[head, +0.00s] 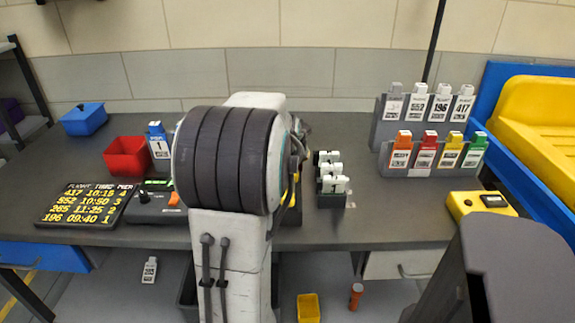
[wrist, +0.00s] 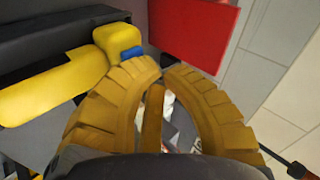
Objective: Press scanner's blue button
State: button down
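The scanner (wrist: 50,88) shows in the wrist view as a yellow body with a rounded end, at the upper left. Its blue button (wrist: 131,52) sticks out from that end, just beyond my left fingertip. My gripper (wrist: 162,68) has its two ribbed, yellow-brown fingers curved together, tips nearly meeting, with nothing seen held between them. The tips look close to the button; I cannot tell whether they touch it. In the head view my arm hides the gripper and most of what lies behind it.
A red bin (head: 127,157) stands at the left, beside a blue-topped tag (head: 158,142). A flight board (head: 84,205) lies at front left. A tag rack (head: 385,135) and a yellow box with a black knob (head: 482,204) are at the right, near a blue-framed yellow tray (head: 540,110).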

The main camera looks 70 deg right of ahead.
jog(key=shift+r, duration=0.45)
jog(key=shift+r+p, duration=0.15)
jog(key=shift+p, duration=0.15)
jog(key=shift+r+p, duration=1.7)
jog(key=shift+r, duration=0.65)
jog(key=shift+w, duration=0.1)
